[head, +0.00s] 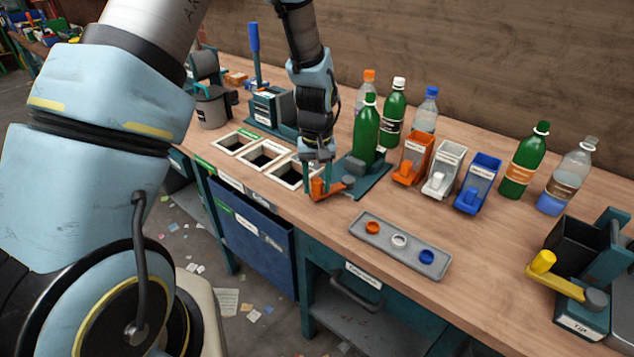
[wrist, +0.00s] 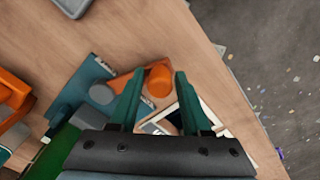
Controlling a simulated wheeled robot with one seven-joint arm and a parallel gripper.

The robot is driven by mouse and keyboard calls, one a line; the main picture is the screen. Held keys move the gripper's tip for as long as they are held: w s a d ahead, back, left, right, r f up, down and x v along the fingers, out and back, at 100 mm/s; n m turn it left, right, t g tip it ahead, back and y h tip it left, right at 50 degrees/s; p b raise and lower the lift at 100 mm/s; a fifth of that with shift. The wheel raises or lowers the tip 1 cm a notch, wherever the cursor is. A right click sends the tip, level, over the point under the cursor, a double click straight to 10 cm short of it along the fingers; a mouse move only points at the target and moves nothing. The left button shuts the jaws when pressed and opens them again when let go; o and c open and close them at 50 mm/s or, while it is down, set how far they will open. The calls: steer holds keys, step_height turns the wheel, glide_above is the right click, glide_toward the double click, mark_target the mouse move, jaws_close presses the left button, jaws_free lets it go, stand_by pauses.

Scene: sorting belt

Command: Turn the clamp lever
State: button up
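The clamp lever (head: 330,190) is an orange arm with an upright knob, pivoting on a grey hub at the front of a teal clamp base (head: 374,187). A green bottle (head: 367,135) stands upright on that base. My gripper (head: 318,176) points down over the knob end of the lever. In the wrist view the orange knob (wrist: 158,77) lies between the two teal fingertips of my gripper (wrist: 160,74), which are spread with a gap showing beside the knob. The grey hub (wrist: 101,94) is left of the fingers. Whether a finger touches the knob is unclear.
White-framed bin openings (head: 290,172) lie left of the lever. Several bottles stand behind the clamp. Orange, white and blue dispensers (head: 478,182) stand to its right. A grey tray of caps (head: 400,242) lies in front. A yellow-handled tipping fixture (head: 580,280) is at far right.

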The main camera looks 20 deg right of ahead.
jaws_close()
stand_by(1.1)
